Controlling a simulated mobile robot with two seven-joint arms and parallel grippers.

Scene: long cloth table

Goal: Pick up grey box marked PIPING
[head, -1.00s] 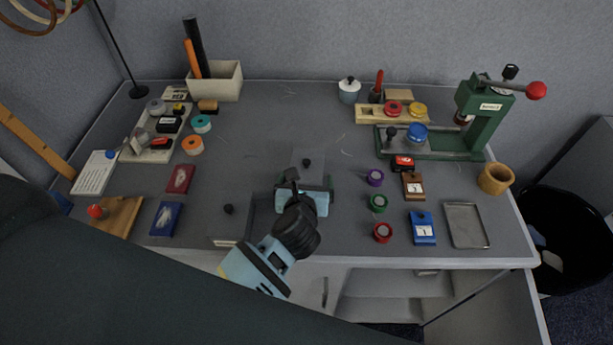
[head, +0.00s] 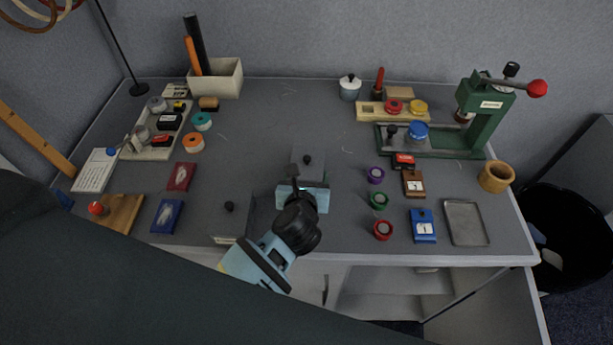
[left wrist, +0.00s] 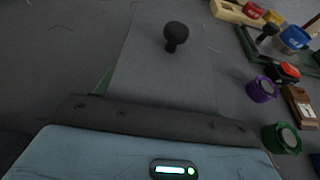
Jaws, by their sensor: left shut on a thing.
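A grey box (head: 309,172) with a black knob on its lid lies near the table's front middle. In the left wrist view the grey lid (left wrist: 160,75) and its knob fill the space ahead of the gripper. My left gripper (head: 303,186) is shut on this box from its front side. Its fingers are mostly hidden, and any marking on this box is hidden too. A second grey box (head: 231,225) with a black knob sits to the left at the front edge. Its small pale front label is too small to read. My right gripper is not in view.
Purple, green and red rolls (head: 379,201) stand to the right, beside a blue block (head: 422,228) and a metal tray (head: 465,222). A green press (head: 478,125) stands at the back right. Red and blue packets (head: 167,216) lie left. The table's middle back is clear.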

